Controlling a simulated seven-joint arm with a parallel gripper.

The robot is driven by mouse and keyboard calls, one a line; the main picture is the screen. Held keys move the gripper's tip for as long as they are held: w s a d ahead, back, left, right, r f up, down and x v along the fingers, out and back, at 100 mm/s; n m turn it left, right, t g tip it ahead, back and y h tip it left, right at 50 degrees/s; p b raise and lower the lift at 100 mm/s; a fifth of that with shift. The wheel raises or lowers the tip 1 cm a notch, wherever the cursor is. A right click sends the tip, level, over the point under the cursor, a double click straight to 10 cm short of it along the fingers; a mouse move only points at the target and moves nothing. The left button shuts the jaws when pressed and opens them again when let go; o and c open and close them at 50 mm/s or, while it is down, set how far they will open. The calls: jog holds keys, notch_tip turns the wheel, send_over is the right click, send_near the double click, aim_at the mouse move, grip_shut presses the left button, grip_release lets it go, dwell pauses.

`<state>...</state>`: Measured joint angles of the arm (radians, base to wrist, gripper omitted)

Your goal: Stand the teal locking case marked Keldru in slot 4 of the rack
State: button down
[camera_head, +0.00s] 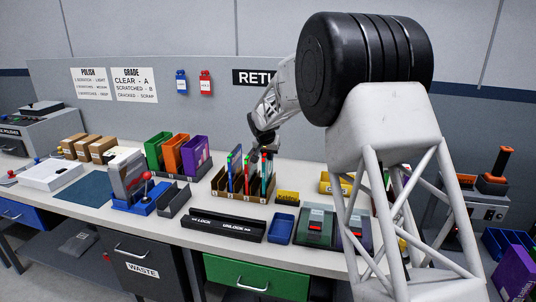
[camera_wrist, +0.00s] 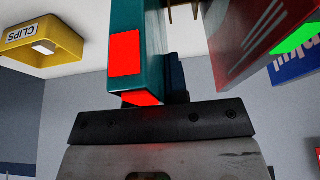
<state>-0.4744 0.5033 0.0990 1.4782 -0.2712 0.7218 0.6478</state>
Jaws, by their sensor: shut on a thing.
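The teal case (camera_wrist: 146,45) fills the middle of the wrist view, with red patches on its near faces; no Keldru name can be read on it. My gripper (camera_wrist: 165,122) is shut on it, its dark finger bar across the lower part of that view. In the head view my gripper (camera_head: 262,142) is above the right part of the brown slotted rack (camera_head: 236,197). Thin upright coloured cases (camera_head: 248,170) stand in the rack below it. The slot numbers are too small to read. I cannot tell whether the held case's lower end is inside a slot.
In the wrist view a red case (camera_wrist: 240,25) and a blue one (camera_wrist: 292,66) are close on the right. A yellow CLIPS bin (camera_head: 287,197) is right of the rack. The black LOCK/UNLOCK bar (camera_head: 224,224) lies in front. Green, orange and purple bins (camera_head: 179,155) stand left.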

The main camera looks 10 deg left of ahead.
jog(key=shift+f, duration=0.85)
jog(key=c, duration=0.7)
grip_release()
jog(key=shift+o, duration=0.2)
jog(key=shift+r, duration=0.15)
jog(key=shift+r, duration=3.85)
jog(key=shift+s+d, duration=0.1)
